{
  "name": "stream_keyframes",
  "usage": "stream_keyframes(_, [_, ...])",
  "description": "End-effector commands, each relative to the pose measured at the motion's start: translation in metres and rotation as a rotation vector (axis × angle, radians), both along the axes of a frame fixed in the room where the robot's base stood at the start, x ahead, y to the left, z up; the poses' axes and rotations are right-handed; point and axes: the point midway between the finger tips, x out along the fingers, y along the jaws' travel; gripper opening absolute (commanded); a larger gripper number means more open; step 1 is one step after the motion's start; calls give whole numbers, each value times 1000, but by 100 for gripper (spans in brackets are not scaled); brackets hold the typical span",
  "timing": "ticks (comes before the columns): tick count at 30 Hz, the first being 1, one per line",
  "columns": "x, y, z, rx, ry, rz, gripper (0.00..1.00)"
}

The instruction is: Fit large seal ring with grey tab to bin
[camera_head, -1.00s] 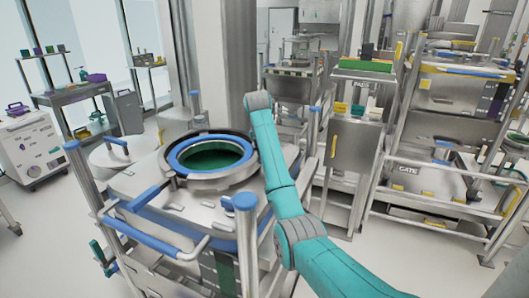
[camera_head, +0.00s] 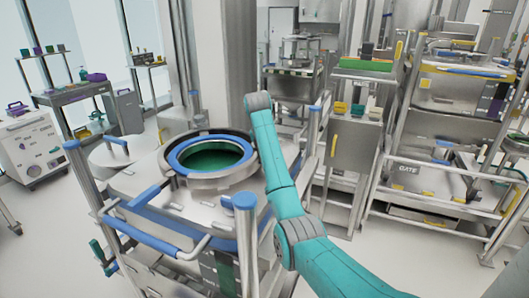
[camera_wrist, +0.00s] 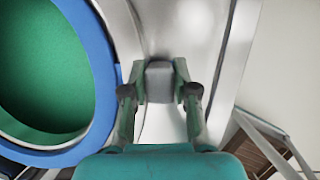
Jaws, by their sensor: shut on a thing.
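The large seal ring (camera_head: 176,164) is blue and lies around the round green-lined opening on top of the steel bin (camera_head: 130,185). In the wrist view, the blue ring (camera_wrist: 104,85) curves down the left side. My gripper (camera_wrist: 160,85) is shut on the grey tab (camera_wrist: 160,78), a small grey block between its two fingertips, just right of the ring. I cannot tell how the tab joins the ring, or whether the ring is fully seated. In the head view my gripper is hidden behind my teal arm.
Blue-topped posts (camera_head: 245,202) and a blue handrail (camera_head: 152,230) stand at the bin's front. A grey cabinet (camera_head: 352,148) and a steel rack (camera_head: 440,145) stand to the right. A white cart (camera_head: 30,150) is at the left. Pale floor is open between the cart and the bin.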

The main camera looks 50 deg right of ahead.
Motion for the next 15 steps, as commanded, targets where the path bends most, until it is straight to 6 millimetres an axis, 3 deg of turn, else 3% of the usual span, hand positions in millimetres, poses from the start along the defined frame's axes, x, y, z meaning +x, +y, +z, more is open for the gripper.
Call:
stream_keyframes(5, [0, 0, 0, -1, 0, 0, 0])
stream_keyframes(6, [0, 0, 1, -1, 0, 0, 36])
stream_keyframes(9, [0, 0, 0, -1, 0, 0, 58])
stream_keyframes(15, [0, 0, 0, 0, 0, 0, 58])
